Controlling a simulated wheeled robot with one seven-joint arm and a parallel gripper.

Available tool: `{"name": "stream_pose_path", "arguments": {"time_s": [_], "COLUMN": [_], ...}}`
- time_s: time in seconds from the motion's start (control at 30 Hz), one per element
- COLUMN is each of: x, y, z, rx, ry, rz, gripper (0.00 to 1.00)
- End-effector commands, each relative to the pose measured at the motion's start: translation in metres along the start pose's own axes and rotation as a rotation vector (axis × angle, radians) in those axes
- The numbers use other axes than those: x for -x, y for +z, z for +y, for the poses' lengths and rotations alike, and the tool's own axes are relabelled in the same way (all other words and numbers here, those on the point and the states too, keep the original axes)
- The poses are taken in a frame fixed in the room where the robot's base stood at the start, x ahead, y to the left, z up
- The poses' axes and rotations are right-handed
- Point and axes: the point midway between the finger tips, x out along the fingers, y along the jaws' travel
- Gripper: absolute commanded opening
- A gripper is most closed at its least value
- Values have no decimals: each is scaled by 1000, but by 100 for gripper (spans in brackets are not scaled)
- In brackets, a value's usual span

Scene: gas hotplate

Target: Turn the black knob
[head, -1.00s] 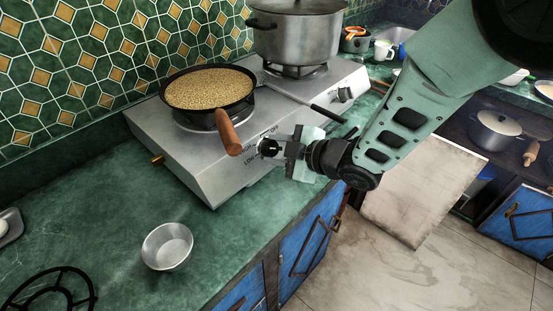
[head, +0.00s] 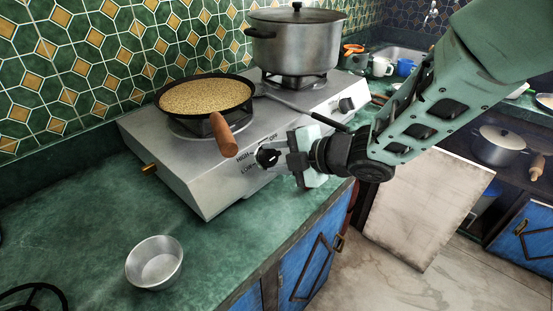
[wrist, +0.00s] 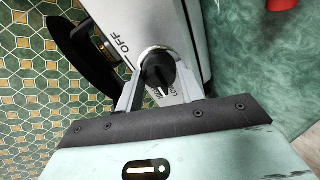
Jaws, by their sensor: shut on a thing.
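The black knob (head: 267,156) sits on the front face of the silver gas hotplate (head: 215,185), beside printed HIGH, OFF and LOW marks. In the wrist view the knob (wrist: 158,70) shows between my two fingers, with a white pointer line on it. My gripper (head: 278,154) reaches it from the right in the head view. The gripper (wrist: 157,84) is shut on the knob, one finger on each side. Part of the knob is hidden by the fingers. A second knob (head: 346,105) is on the hotplate's right part.
A pan of grain (head: 207,97) stands on the left burner, its wooden handle (head: 224,135) jutting close to the knob. A large pot (head: 296,45) stands on the back burner. A metal bowl (head: 155,263) sits on the green counter, which has free room at front left.

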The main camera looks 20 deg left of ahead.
Motion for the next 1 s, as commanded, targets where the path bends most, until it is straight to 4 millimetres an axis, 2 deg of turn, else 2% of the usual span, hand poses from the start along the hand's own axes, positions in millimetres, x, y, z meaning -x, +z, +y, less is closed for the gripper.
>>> {"name": "stream_pose_path", "arguments": {"time_s": [0.37, 0.4, 0.47, 0.87, 1.0], "x": [0, 0, 0, 1, 10], "y": [0, 0, 0, 0, 0], "z": [0, 0, 0, 0, 0], "rx": [6, 6, 5, 4, 3], "ry": [-1, -1, -1, 0, 1], "rz": [0, 0, 0, 0, -1], "gripper": [15, 46, 59, 59, 59]}}
